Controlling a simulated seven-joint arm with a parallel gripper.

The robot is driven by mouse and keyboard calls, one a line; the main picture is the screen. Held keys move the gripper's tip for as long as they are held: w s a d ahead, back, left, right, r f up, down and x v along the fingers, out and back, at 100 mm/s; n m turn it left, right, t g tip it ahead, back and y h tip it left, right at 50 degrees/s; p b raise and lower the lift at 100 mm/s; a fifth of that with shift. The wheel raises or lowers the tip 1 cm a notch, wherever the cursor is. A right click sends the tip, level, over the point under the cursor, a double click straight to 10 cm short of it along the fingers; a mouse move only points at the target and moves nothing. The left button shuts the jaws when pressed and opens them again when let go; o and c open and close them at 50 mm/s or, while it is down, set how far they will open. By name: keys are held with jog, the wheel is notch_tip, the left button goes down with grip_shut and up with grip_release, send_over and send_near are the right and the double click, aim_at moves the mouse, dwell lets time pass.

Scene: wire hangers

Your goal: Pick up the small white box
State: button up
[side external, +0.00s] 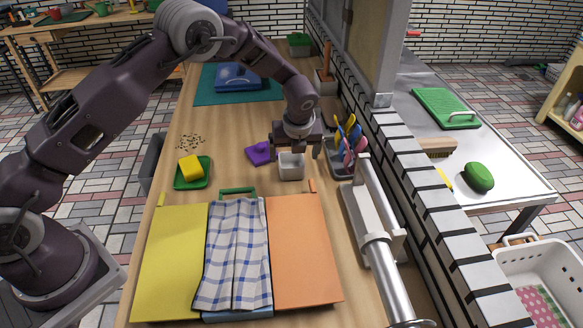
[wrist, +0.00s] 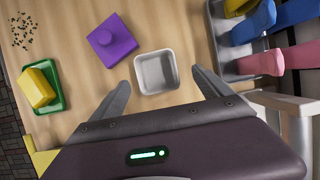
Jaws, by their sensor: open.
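The small white box (side external: 291,166) is an open-topped square container on the wooden table, in the middle of the side view. In the wrist view the white box (wrist: 157,72) lies just ahead of the space between my fingertips, slightly turned. My gripper (side external: 296,156) is above and close to the box, pointing down. In the wrist view my gripper (wrist: 160,78) is open, with one finger on each side of the box and nothing held. I cannot tell the exact height of the fingertips over the table.
A purple block (wrist: 112,41) sits left of the box. A yellow sponge on a green tray (side external: 206,178) is farther left. A grey holder with colourful-handled utensils (side external: 338,160) stands close on the right, near the tiled ledge. Yellow (side external: 170,262) and orange (side external: 302,250) boards lie in front.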

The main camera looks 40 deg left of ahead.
aim_at(292, 162)
jog(key=x, duration=0.5)
jog(key=shift+s+a+f, duration=0.1)
jog(key=shift+a+f, duration=0.15)
jog(key=shift+f, duration=0.15)
jog(key=shift+c, duration=0.4)
jog(key=shift+r, duration=0.1)
jog(key=c, duration=1.4)
